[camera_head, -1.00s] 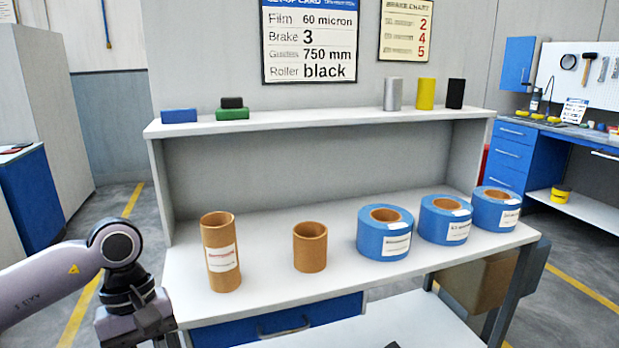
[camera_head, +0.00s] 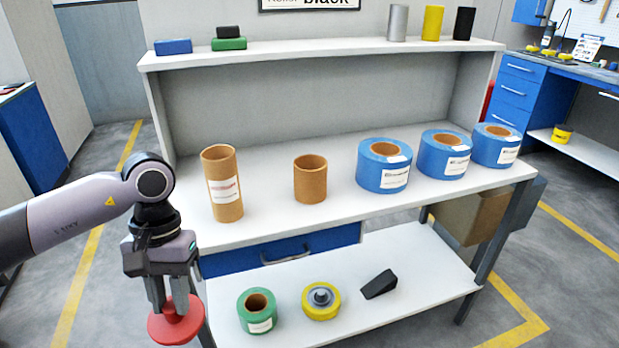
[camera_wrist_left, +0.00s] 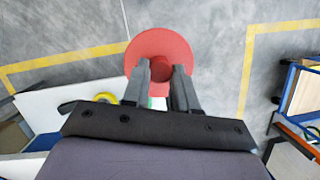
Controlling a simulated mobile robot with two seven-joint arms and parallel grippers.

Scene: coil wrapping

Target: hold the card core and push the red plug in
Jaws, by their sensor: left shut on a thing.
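My left gripper (camera_head: 172,306) is shut on the red plug (camera_head: 190,325), a round disc with a stub between the fingers. It holds the plug in the air in front of the bench's left front corner. The plug (camera_wrist_left: 160,45) also shows between the fingers (camera_wrist_left: 160,72) in the left wrist view. Two brown card cores stand upright on the bench top: a tall one with a label (camera_head: 222,190) at the left and a shorter plain one (camera_head: 310,182) to its right. Both are open at the top and apart from the gripper. My right gripper is not in view.
Several blue rolls (camera_head: 384,170) stand on the bench top (camera_head: 270,215) at the right. The lower shelf (camera_head: 400,300) carries a green roll (camera_head: 257,311), a yellow round part (camera_head: 321,300) and a black wedge (camera_head: 379,284). The bench top's front middle is clear.

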